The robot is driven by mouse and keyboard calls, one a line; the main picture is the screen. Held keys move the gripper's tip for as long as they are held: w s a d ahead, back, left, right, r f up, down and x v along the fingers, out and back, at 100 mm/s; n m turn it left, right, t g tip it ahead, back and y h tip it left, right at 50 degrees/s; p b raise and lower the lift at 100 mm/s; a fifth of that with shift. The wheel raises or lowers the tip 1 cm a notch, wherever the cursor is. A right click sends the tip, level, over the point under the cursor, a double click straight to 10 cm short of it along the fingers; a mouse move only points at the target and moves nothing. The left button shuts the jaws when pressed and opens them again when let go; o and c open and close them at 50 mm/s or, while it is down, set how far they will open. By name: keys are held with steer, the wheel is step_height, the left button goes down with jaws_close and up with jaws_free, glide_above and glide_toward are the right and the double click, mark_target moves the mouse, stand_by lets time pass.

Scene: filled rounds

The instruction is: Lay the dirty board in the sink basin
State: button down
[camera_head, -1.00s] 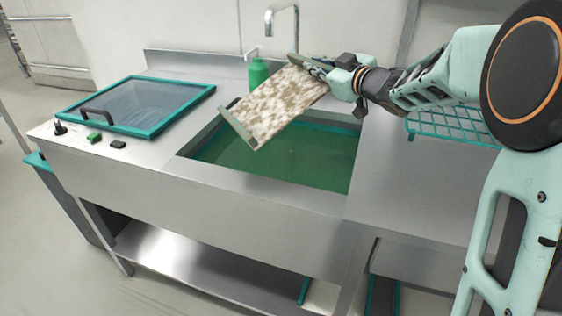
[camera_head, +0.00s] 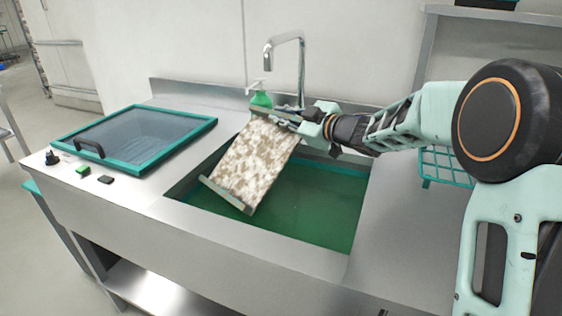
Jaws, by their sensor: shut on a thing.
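The dirty board (camera_head: 252,163) is whitish with brown blotches and has a grey-green strip along its lower edge. My gripper (camera_head: 300,121) is shut on the board's upper right end. The board hangs tilted, its lower end down to the left, over the left part of the sink basin (camera_head: 312,212). The basin has a green inside with what looks like green liquid. I cannot tell whether the board's lower edge touches the basin. The board hides part of the basin's back and left side.
A tap (camera_head: 301,62) and a green soap bottle (camera_head: 261,98) stand behind the basin. A teal-framed glass lid (camera_head: 133,137) with a black handle lies on the counter at left, small items before it. A teal rack (camera_head: 446,166) is at right behind my arm.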

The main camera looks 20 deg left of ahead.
step_height(320, 180, down, 9)
steer(key=b, duration=0.2)
steer(key=shift+f, duration=0.2)
steer(key=shift+f+b, duration=0.25)
steer(key=shift+b, duration=0.05)
steer(key=c, duration=1.9)
jaws_free()
steer(key=shift+c, duration=0.2)
steer(key=shift+r, duration=0.1)
steer(key=p+v, duration=0.1)
steer(key=v, duration=0.6)
steer(key=shift+s+d, duration=0.15)
steer(key=shift+d, duration=0.1)
steer(key=shift+r+p, duration=0.2)
steer(key=shift+p, duration=0.1)
